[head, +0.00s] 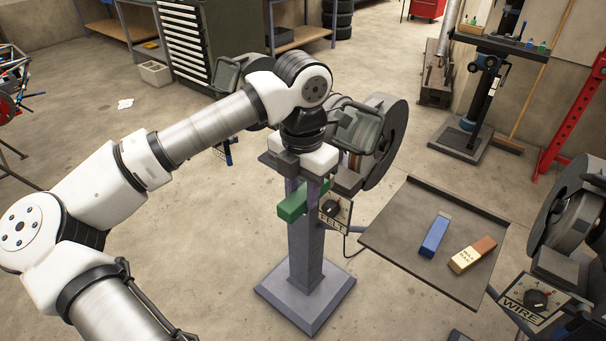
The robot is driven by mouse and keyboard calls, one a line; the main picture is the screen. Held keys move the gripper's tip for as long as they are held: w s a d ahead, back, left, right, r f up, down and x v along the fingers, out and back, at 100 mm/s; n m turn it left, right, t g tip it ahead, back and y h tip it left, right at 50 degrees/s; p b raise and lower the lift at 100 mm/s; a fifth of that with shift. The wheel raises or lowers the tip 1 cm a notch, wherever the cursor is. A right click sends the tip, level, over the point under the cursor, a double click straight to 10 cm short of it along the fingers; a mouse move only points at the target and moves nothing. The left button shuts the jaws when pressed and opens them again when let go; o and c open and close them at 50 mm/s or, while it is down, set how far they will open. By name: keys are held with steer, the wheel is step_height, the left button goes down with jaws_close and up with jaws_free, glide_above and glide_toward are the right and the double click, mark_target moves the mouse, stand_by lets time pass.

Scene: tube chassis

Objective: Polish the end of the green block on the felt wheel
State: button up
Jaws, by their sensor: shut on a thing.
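My gripper (304,178) is at the pedestal machine marked FELT (333,214), on its near side. It is shut on the green block (292,206), which sticks out to the lower left beside the grey pedestal (304,245). A large dark round wheel or guard (388,145) shows right of my gripper. I cannot tell whether the block touches the felt. A control knob (332,207) sits on the FELT plate, just right of the block.
A dark tray (400,245) to the right bears a blue block (434,236) and a cream bar with a brown end (472,255). A second machine marked WIRE (528,303) stands at the lower right. Open concrete floor (200,270) lies to the left of the pedestal.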

steer(key=shift+w+d+r, duration=0.1)
steer(key=shift+w+d, duration=0.2)
steer(key=w+d, duration=0.2)
steer(key=w, duration=0.1)
steer(key=w+d+f, duration=0.1)
steer(key=w, duration=0.1)
steer(key=shift+w+d, duration=0.1)
steer(key=shift+d, duration=0.3)
steer(key=shift+w+d, duration=0.35)
steer(key=shift+w, duration=0.15)
steer(key=shift+w+d, duration=0.35)
steer(key=shift+w, duration=0.15)
stand_by(0.9)
steer(key=shift+b, duration=1.3)
stand_by(3.6)
